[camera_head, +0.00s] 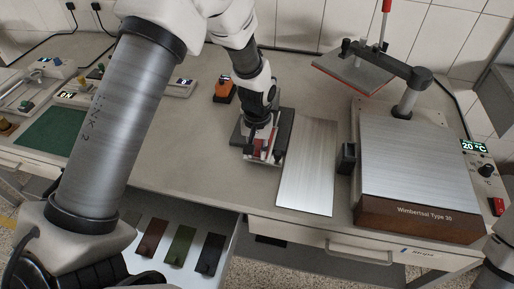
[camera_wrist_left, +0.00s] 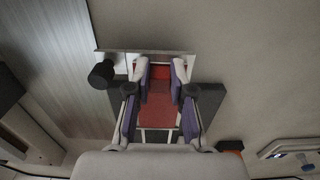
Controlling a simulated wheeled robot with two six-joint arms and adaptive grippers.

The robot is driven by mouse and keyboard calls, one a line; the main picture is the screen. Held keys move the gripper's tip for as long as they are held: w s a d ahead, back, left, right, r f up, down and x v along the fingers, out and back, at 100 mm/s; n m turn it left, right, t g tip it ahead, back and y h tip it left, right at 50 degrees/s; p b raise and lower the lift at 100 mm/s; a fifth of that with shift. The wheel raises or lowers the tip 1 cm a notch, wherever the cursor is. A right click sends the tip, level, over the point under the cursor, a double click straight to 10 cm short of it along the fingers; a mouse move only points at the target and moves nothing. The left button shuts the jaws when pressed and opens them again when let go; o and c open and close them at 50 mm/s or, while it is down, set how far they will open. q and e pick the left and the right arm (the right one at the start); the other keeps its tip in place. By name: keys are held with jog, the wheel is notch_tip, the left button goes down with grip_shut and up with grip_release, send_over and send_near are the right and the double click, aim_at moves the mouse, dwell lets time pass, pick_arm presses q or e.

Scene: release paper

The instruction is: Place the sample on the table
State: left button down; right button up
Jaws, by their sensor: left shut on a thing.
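The sample looks like a red piece (camera_wrist_left: 160,108) between the fingers of my left gripper (camera_wrist_left: 161,72) in the wrist view. In the head view my left gripper (camera_head: 262,145) points down at a small dark-based holder (camera_head: 240,140) with a light metal plate. The gripper is shut on the red piece, which lies at or just above this holder; I cannot tell whether it touches. The table (camera_head: 190,150) is a beige bench top. My right gripper is not in view.
A bare metal sheet (camera_head: 309,170) lies right of the holder. A heated press (camera_head: 415,160) with a raised plate stands further right. An orange device (camera_head: 223,90) sits behind. Below the front edge, an open drawer holds brown (camera_head: 151,238), green (camera_head: 181,245) and dark (camera_head: 210,254) pieces.

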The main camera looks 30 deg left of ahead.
pick_arm(q)
jog(key=c, duration=1)
grip_release()
jog(key=shift+s, duration=0.2)
jog(key=shift+w+r, duration=0.1)
jog(key=shift+r, duration=0.3)
notch_tip(320, 180, up, 12)
jog(key=shift+f+b, duration=0.25)
jog(key=shift+b, duration=0.5)
